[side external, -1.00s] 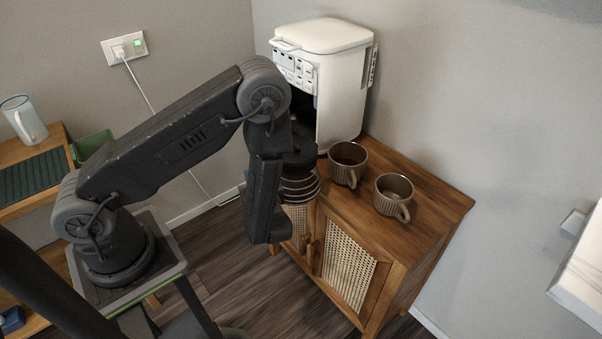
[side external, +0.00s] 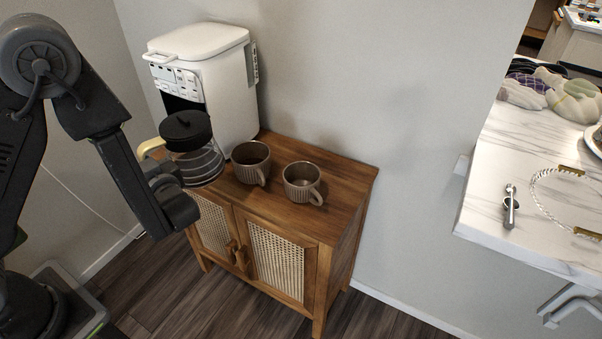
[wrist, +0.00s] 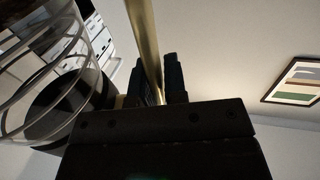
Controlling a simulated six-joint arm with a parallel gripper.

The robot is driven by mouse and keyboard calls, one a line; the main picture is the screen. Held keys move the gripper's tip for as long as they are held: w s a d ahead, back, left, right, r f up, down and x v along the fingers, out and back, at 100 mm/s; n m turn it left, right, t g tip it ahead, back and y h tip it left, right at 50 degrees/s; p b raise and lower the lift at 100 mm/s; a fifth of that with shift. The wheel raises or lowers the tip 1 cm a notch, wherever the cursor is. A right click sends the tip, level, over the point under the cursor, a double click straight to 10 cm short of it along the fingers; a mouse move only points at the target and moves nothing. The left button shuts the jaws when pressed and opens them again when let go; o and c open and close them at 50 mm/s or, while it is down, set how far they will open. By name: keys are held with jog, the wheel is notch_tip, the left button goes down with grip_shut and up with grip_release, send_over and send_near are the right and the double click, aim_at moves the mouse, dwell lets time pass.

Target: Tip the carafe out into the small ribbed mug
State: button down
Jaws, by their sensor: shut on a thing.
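The glass carafe (side external: 203,165) has a black lid and thin rings, and looks upright in front of the coffee machine. My gripper (side external: 158,168) is shut on its pale gold handle (side external: 150,146), left of the body. In the wrist view the handle (wrist: 147,40) runs between my fingers (wrist: 157,88), with the glass body (wrist: 45,75) at left. I cannot tell its contents, or whether its base touches the cabinet. Two brown ribbed mugs stand upright on the cabinet: one (side external: 250,165) beside the carafe, the other (side external: 300,187) further right. Which is smaller is unclear.
The white coffee machine (side external: 225,85) stands behind the carafe on the wooden cane cabinet (side external: 335,205). The cabinet top is bare right of the mugs. A marble counter (side external: 490,190) with several items is far right.

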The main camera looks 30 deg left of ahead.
aim_at(180, 122)
notch_tip(180, 122, up, 4)
jog(key=shift+f, duration=0.1)
jog(key=w+m+t+h, duration=0.2)
jog(key=w+t, duration=0.1)
jog(key=w, duration=0.1)
jog(key=w+m+t+h, duration=0.2)
jog(key=w+m+t, duration=0.1)
jog(key=w, duration=0.1)
jog(key=w+a+m+t+h, duration=0.1)
jog(key=w+m+t+h, duration=0.2)
jog(key=w+t, duration=0.1)
jog(key=shift+w+f, duration=0.2)
jog(key=shift+w, duration=0.25)
jog(key=shift+w+m+t+h, duration=0.3)
jog(key=shift+m+t+h, duration=0.1)
jog(key=shift+h, duration=0.2)
jog(key=f, duration=0.5)
jog(key=shift+d, duration=0.2)
